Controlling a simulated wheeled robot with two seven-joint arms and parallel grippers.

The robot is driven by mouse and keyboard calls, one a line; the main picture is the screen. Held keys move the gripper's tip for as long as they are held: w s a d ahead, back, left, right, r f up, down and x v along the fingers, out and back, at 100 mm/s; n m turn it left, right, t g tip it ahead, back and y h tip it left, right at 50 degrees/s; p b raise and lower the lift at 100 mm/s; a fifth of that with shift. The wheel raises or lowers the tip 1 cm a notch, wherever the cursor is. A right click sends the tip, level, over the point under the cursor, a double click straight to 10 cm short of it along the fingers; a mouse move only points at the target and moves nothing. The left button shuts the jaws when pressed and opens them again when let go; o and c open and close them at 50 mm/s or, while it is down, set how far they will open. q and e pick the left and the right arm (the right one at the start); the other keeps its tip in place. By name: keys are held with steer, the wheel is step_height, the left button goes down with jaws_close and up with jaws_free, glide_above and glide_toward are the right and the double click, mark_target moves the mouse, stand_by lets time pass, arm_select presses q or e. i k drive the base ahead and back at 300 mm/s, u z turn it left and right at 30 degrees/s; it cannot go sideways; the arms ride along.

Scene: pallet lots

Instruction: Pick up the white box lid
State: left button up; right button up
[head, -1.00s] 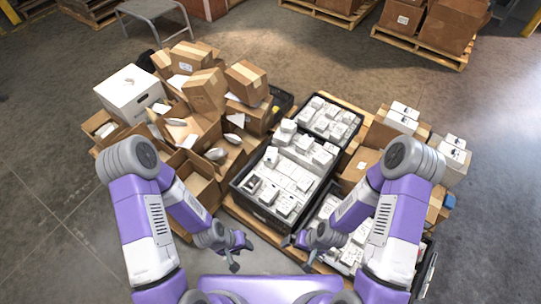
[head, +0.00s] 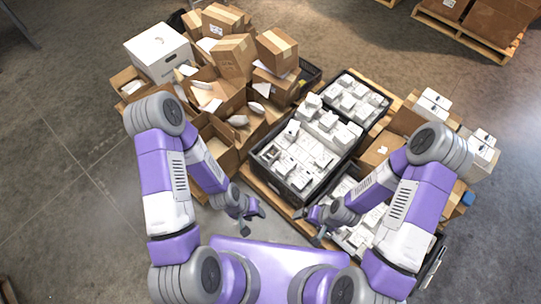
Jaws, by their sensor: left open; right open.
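The white box (head: 158,54) with its white lid (head: 155,42) on top stands at the back left of the pile of cardboard boxes. My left gripper (head: 254,222) is open and empty, low in front of the pallet's near edge and well away from the lid. My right gripper (head: 307,224) is open, near the near corner of the black crates, far from the lid. No gripper touches the white box.
Open brown cartons (head: 233,55) crowd the space right of the white box. Black crates (head: 262,160) full of small white boxes stand in the middle and right. Another loaded pallet (head: 470,33) is at the back right. Bare floor lies at left.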

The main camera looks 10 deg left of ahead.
mark_target(293, 125)
steer(key=u, duration=0.45)
steer(key=k, duration=0.55)
steer(key=u, duration=1.05)
steer(key=i, duration=1.55)
steer(key=z, duration=1)
